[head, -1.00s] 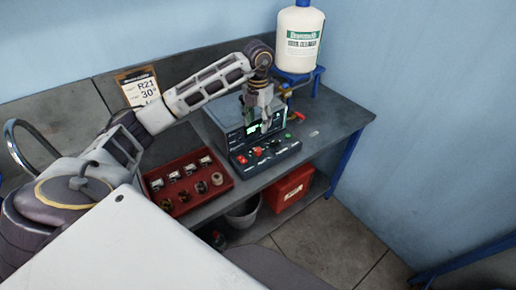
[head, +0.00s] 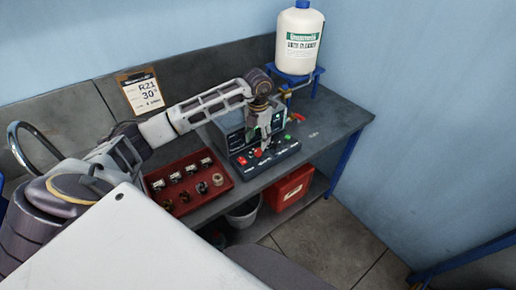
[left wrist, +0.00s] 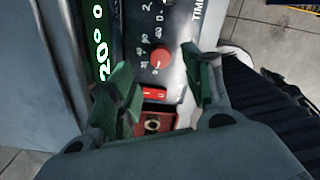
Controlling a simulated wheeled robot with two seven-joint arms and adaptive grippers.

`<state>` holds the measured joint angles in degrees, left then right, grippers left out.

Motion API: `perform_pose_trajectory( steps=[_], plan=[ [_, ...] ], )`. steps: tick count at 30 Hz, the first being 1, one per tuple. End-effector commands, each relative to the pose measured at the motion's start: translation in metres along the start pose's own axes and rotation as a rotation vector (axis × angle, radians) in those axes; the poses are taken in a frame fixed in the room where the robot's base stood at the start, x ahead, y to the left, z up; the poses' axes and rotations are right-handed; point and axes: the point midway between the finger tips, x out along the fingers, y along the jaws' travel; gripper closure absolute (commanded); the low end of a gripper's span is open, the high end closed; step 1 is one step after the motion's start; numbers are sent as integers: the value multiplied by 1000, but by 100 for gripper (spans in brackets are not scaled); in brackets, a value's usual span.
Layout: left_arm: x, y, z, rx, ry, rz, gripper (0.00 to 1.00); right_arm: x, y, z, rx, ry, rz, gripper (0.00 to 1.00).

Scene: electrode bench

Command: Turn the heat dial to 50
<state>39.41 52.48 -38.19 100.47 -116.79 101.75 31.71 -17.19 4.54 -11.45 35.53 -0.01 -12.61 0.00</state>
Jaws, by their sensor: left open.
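The red dial (head: 257,153) sits on the sloped front panel of a dark bench unit (head: 284,149). In the left wrist view the red dial (left wrist: 160,57) has small white marks around it; its exact setting is too small to read. My left gripper (head: 264,142) points down just over the panel. Its green fingers (left wrist: 160,82) are open and empty, one either side of the dial in the picture; I see no contact. My right gripper is not in view.
A red tray (head: 159,207) with several small parts is left of the unit. A white bottle (head: 299,42) stands on a blue stand behind. A red box (head: 292,187) and a bin (head: 243,211) are below the bench. The bench top right of the unit is mostly clear.

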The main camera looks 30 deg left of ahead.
Motion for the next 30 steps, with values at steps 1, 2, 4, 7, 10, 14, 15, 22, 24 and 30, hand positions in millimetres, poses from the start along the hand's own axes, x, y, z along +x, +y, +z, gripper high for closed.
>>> perform_pose_trajectory(
  steps=[1, 2, 4, 7, 10, 14, 15, 22, 24, 30],
  plan=[
    [6, 0, -1, 0, 4, 0, 50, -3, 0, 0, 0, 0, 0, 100],
    [10, 0, -1, 0, 3, -1, 50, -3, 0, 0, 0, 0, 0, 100],
    [19, 0, -1, -1, 4, -1, 50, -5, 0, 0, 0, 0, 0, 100],
    [32, -1, -1, 0, 3, -1, 50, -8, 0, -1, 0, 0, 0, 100],
    [44, 0, -1, 0, 3, -1, 50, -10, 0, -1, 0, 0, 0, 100],
    [55, 0, 0, 0, 2, -1, 50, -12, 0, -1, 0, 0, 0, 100],
    [58, 0, 0, 0, 1, -1, 50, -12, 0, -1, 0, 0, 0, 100],
    [65, 0, 0, 0, 1, 0, 50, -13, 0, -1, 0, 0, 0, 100],
    [65, 0, 0, 0, 0, 0, 50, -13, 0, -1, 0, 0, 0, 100],
    [65, 0, 0, 0, 0, 0, 58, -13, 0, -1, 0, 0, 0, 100]
  ],
)
